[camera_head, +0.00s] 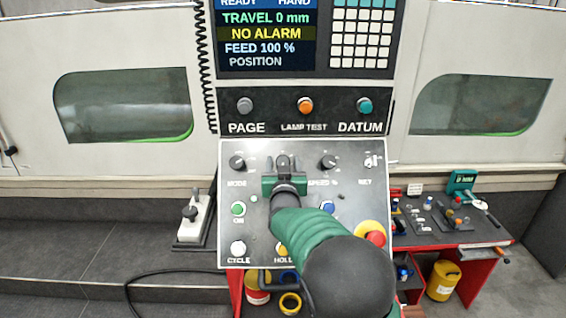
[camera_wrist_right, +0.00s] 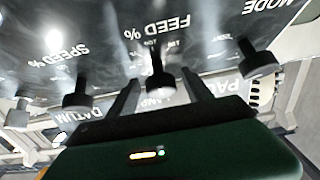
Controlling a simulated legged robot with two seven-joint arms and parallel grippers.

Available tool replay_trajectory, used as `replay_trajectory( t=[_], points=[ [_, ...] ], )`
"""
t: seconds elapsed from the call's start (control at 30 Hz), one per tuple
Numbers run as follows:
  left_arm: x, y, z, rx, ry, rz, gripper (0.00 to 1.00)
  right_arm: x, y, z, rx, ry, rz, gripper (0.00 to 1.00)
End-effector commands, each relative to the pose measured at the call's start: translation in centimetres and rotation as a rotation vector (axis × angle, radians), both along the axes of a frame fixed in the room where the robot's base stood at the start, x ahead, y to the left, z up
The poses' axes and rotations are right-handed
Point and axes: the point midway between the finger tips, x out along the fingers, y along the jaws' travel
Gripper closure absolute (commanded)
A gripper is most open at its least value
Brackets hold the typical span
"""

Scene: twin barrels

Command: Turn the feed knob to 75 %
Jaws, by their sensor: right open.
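The feed knob (camera_wrist_right: 158,80) is a black knob under the FEED % label in the right wrist view. In the head view it shows just beyond my right gripper (camera_head: 283,169), partly covered by it. My right gripper (camera_wrist_right: 161,80) is open, with one dark finger on each side of the feed knob. Gaps show between the fingers and the knob, and I cannot tell how far the fingers reach along it. The display (camera_head: 265,40) reads FEED 100 %, TRAVEL 0 mm and NO ALARM. My left gripper is not in view.
The mode knob (camera_head: 237,162) and speed knob (camera_head: 328,161) flank the feed knob closely. A key switch (camera_head: 370,160) sits further right. Push buttons and a red emergency stop (camera_head: 375,238) are lower on the panel. A red tool bench (camera_head: 480,237) stands at right.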

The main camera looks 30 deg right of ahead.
Motion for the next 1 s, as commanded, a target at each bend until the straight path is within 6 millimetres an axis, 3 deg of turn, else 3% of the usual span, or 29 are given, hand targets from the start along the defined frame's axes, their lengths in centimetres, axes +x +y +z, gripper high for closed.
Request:
replay_trajectory(
  t=[0.07, 0.5, 0.77, 1.0],
  points=[
    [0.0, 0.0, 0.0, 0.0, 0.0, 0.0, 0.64, 0.1, 0.0, -0.1, 0.0, 0.001, 0.0, 0.44],
    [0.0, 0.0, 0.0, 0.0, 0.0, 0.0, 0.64, -0.1, 0.0, 0.0, 0.0, 0.0, 0.0, 1.0],
    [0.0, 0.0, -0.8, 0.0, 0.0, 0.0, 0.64, -0.2, 0.0, -0.2, -0.016, 0.008, 0.014, 1.0],
    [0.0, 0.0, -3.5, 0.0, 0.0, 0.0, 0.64, -0.2, -0.2, -0.5, -0.091, 0.05, 0.078, 1.0]
  ],
)
